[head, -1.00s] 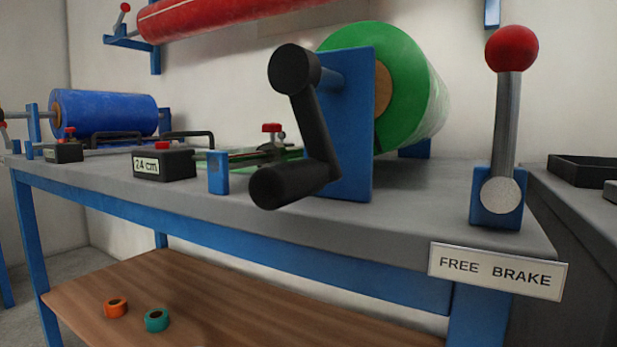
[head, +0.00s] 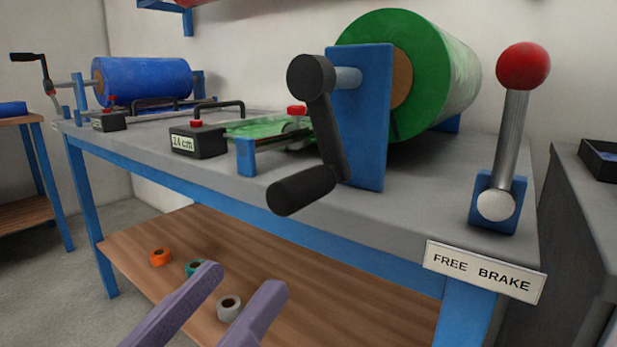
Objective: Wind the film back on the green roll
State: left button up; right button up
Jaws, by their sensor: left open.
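The green roll (head: 392,52) sits on the grey bench behind a blue upright plate (head: 372,130). A black crank (head: 325,125) is on the near side of that plate, its grip (head: 301,190) pointing down and toward me. The brake lever (head: 511,135) with a red ball stands upright at the right, above a "FREE BRAKE" sign (head: 484,271). My left gripper (head: 245,278) is open and empty, low in front of the lower shelf and below the crank grip. My right gripper is not in view.
A black block marked "24 cm" (head: 198,141) and a small blue post (head: 245,157) stand near the bench's front edge. A blue roll (head: 143,82) is at the far left. Several tape rolls lie on the wooden shelf (head: 185,235). A grey cabinet (head: 577,220) stands at the right.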

aim_at(286, 215)
pick_arm(q)
jog(key=shift+h, duration=0.8)
jog(key=x, duration=0.3)
jog(key=r+x, duration=0.1)
jog(key=x, duration=0.2)
jog(key=s+r+b+x, duration=0.1)
jog(key=x, duration=0.3)
jog(key=shift+s+d, duration=0.1)
jog(key=shift+d, duration=0.1)
jog(key=shift+c, duration=0.4)
grip_shut()
